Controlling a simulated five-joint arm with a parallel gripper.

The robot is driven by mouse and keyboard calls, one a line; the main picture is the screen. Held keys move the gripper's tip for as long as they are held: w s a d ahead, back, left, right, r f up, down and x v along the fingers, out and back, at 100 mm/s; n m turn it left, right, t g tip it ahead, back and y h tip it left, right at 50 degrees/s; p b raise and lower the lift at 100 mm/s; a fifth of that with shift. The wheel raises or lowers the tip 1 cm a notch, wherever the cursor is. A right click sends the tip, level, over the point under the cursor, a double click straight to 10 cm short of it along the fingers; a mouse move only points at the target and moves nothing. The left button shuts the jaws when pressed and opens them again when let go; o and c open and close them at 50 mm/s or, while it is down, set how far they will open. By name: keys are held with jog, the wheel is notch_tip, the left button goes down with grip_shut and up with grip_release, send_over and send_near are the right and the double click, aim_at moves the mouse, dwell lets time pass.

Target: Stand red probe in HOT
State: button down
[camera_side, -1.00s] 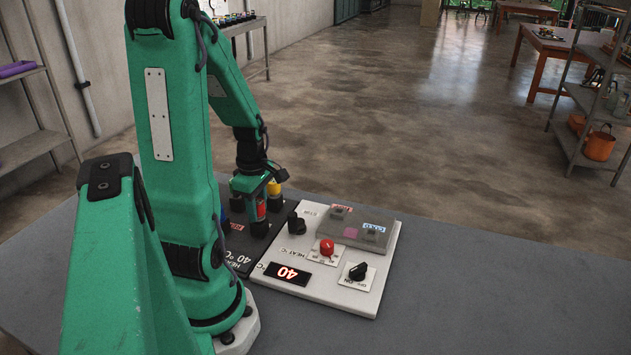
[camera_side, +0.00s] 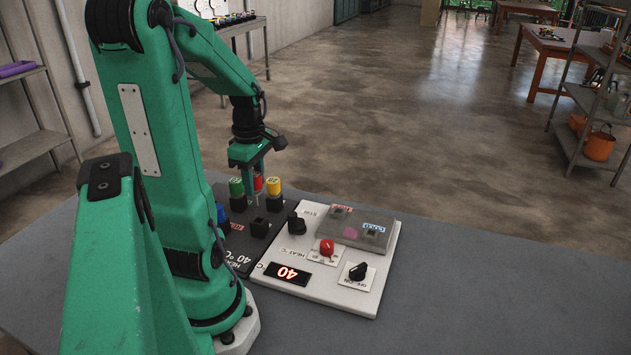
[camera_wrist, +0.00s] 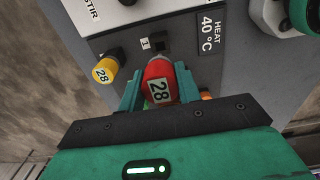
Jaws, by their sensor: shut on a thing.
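The red probe (camera_side: 258,182) is held upright in my gripper (camera_side: 257,178), above the black rack at the left. Its thin lower end hangs above an empty black holder (camera_side: 259,228). A grey block (camera_side: 352,231) on the white panel has two sockets, one by a red label (camera_side: 341,208) that seems to read HOT, and one by a blue COLD label (camera_side: 374,228).
A green probe (camera_side: 237,187), a yellow probe (camera_side: 273,187) and a blue probe (camera_side: 221,213) stand in the rack. The table to the right is clear.

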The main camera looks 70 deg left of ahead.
jog(key=shift+r, duration=0.6)
jog(key=shift+w+r, duration=0.1)
jog(key=shift+w, duration=0.55)
jog(key=w+d+r+m, duration=0.1)
jog(key=w+d+m, duration=0.1)
jog(key=w, duration=0.7)
jog(key=w+d+m, duration=0.3)
jog(key=w+m, duration=0.1)
jog(key=w, duration=0.5)
jog(key=shift+w+r, duration=0.2)
jog(key=shift+r, duration=0.15)
jog(key=shift+f, duration=0.1)
notch_tip(320, 180, down, 7)
jog(key=shift+r, duration=0.2)
